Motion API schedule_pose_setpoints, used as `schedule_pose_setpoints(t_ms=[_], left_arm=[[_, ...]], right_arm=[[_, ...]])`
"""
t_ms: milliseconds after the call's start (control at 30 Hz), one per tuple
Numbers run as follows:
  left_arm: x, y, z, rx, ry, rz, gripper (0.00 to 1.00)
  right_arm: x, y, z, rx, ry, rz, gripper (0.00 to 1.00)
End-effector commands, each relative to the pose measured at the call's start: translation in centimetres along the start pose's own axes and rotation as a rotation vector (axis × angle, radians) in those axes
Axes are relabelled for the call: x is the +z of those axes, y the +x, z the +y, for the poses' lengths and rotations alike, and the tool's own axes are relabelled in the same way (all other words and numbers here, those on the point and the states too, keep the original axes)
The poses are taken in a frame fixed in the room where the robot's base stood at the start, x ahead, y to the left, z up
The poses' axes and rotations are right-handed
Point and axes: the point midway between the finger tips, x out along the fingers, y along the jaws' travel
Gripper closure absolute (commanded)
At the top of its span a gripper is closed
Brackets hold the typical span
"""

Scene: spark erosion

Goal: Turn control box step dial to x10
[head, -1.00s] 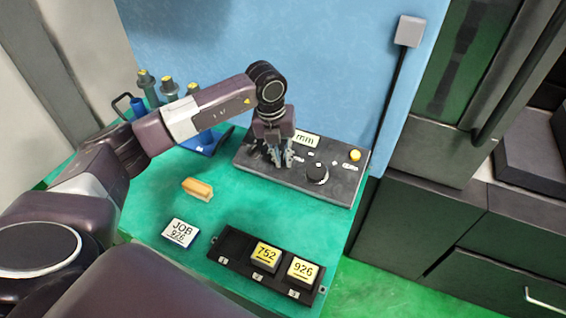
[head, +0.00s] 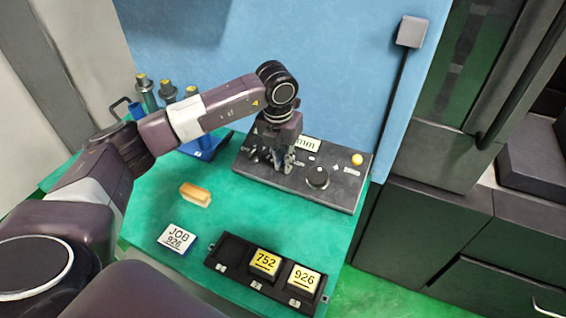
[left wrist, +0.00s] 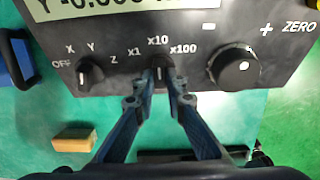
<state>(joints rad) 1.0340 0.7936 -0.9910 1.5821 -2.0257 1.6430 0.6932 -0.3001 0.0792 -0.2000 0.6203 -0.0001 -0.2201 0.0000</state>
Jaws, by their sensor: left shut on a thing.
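The dark control box (head: 338,194) stands at the back of the green table, against the blue wall. In the left wrist view, its step dial (left wrist: 160,74) is a small black knob under the labels x1, x10 and x100. The knob's visible part points up, roughly at x10; the fingers partly cover it. My left gripper (left wrist: 160,88) is shut on this knob, one finger on each side. In the head view, my left gripper (head: 283,166) hides the step dial. My right gripper is not in view.
The axis dial (left wrist: 90,75), marked OFF X Y Z, is left of the step dial, and the round handwheel (left wrist: 236,72) is right of it.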

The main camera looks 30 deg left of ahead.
Motion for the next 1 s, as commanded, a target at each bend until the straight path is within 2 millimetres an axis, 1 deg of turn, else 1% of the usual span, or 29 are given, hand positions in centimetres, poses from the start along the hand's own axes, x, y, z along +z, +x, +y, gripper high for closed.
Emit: schedule_pose_setpoints(t_ms=[100, 133, 267, 300, 533, 633, 767, 1000], left_arm=[[0.0, 0.0, 0.0, 0.0, -0.001, -0.001, 1.0], [0.0, 0.0, 0.0, 0.0, -0.001, -0.001, 0.88], [0.0, 0.0, 0.0, 0.0, -0.002, -0.001, 0.73], [0.0, 0.0, 0.0, 0.0, -0.002, -0.001, 0.71], [0.0, 0.0, 0.0, -0.001, -0.002, -0.001, 0.71], [0.1, -0.5, 0.0, -0.001, -0.002, -0.002, 0.71], [0.2, -2.2, 0.0, -0.001, -0.002, -0.005, 0.71], [0.2, -7.4, 0.0, -0.001, -0.002, -0.006, 0.71]], right_arm=[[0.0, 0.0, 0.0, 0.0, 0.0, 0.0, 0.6], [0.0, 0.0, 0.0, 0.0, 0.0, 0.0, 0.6], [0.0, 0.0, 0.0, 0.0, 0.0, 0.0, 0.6], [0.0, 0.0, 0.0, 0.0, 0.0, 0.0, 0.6], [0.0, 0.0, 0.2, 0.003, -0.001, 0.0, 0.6], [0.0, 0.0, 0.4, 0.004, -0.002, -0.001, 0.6], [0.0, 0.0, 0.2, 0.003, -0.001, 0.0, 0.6], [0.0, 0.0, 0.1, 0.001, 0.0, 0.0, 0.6]])
